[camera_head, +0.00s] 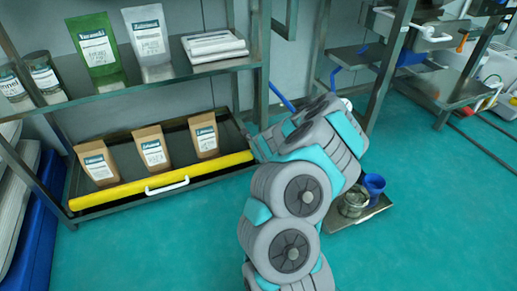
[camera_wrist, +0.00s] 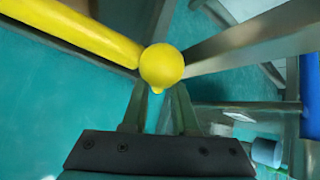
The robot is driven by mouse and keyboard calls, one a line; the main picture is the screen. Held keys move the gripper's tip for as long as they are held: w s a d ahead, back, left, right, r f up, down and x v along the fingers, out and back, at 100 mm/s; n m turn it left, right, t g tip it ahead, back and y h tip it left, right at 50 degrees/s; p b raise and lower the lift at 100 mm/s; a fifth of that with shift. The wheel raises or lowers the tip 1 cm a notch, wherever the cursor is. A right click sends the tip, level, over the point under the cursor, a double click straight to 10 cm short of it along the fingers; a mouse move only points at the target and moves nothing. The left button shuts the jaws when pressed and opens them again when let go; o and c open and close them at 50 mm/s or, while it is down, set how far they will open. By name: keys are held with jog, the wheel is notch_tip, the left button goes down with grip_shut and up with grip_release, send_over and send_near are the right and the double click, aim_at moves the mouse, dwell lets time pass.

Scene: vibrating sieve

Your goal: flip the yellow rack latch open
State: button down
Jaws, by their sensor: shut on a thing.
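The yellow rack latch (camera_head: 165,180) is a long yellow bar across the front edge of the lower rack shelf. Its right end meets the rack post. In the wrist view the bar (camera_wrist: 80,30) runs from the upper left to a round yellow knob (camera_wrist: 162,66) beside the metal post. My gripper (camera_head: 257,143) is at the bar's right end. In the wrist view my gripper (camera_wrist: 160,92) has its fingertips on either side of the knob's lower part, shut on it. The exact contact is partly hidden by the knob.
Several brown pouches (camera_head: 152,148) stand on the lower shelf (camera_head: 115,205), which has a white handle (camera_head: 167,186). Green (camera_head: 95,45) and white (camera_head: 148,42) pouches stand on the upper shelf. A low tray (camera_head: 345,219) holds a blue cup (camera_head: 374,186) and a metal pot.

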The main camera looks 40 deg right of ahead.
jog(key=c, duration=0.7)
grip_release()
jog(key=shift+s, duration=0.1)
jog(key=shift+p+v, duration=0.75)
jog(key=shift+v, duration=3.1)
